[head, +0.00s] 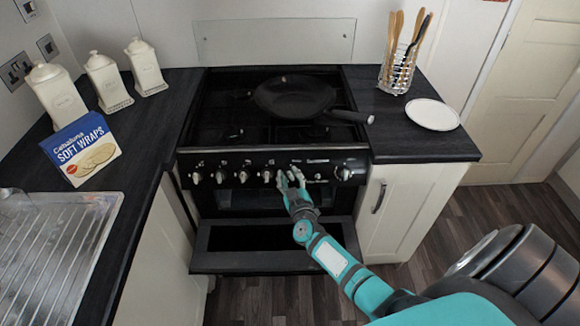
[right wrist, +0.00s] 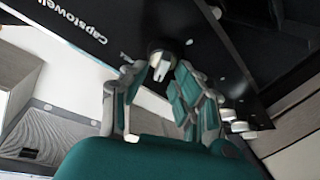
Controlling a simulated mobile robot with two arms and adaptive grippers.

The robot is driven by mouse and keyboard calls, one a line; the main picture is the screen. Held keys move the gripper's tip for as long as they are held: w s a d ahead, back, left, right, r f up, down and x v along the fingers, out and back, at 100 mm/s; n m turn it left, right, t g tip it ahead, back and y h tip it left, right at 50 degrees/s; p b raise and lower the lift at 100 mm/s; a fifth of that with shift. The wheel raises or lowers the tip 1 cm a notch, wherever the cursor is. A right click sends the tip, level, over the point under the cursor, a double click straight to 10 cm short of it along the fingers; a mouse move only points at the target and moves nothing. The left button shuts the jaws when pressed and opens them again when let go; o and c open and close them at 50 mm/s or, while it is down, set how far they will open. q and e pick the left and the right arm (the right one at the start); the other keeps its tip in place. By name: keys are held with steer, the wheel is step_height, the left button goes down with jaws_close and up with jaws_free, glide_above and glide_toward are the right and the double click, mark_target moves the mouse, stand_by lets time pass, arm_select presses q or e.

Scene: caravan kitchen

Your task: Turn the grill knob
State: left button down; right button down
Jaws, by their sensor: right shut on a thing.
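The black stove (head: 270,150) has a front panel with a row of pale knobs. My right gripper (head: 290,178) is at this panel, right of the middle knobs, and covers part of the row. In the right wrist view my right gripper (right wrist: 160,78) has its two fingers around one pale knob (right wrist: 161,62), shut on it. The labels are too small to tell whether it is the grill knob. More knobs (right wrist: 236,122) show beside it. My left gripper is not in view.
The lower door (head: 255,262) hangs open below the panel, under my right arm. A black frying pan (head: 294,97) sits on the hob. A soft wraps box (head: 81,149), jars (head: 108,80), a utensil holder (head: 397,72) and a white plate (head: 432,114) stand on the counters.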

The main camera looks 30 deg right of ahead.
steer(key=n+p, duration=0.1)
steer(key=n+y+p, duration=0.1)
steer(key=n, duration=0.1)
steer(key=shift+r+y+p, duration=0.3)
steer(key=shift+p, duration=0.1)
steer(key=n+p, duration=0.1)
steer(key=n, duration=0.1)
steer(key=n+y+p, duration=0.1)
steer(key=n+p, duration=0.1)
steer(key=shift+f+n+g+y, duration=0.1)
steer(key=shift+n+g+y, duration=0.2)
steer(key=shift+g, duration=0.1)
steer(key=shift+f+n+g+y+p, duration=0.1)
steer(key=shift+n+g+y+p, duration=0.5)
steer(key=shift+n, duration=0.85)
steer(key=shift+f+n+g+y+p, duration=0.15)
steer(key=shift+n+g+p, duration=0.45)
steer(key=shift+n, duration=0.85)
steer(key=shift+w, duration=0.1)
steer(key=c, duration=1)
jaws_free()
steer(key=shift+o, duration=0.2)
steer(key=shift+a+f, duration=0.1)
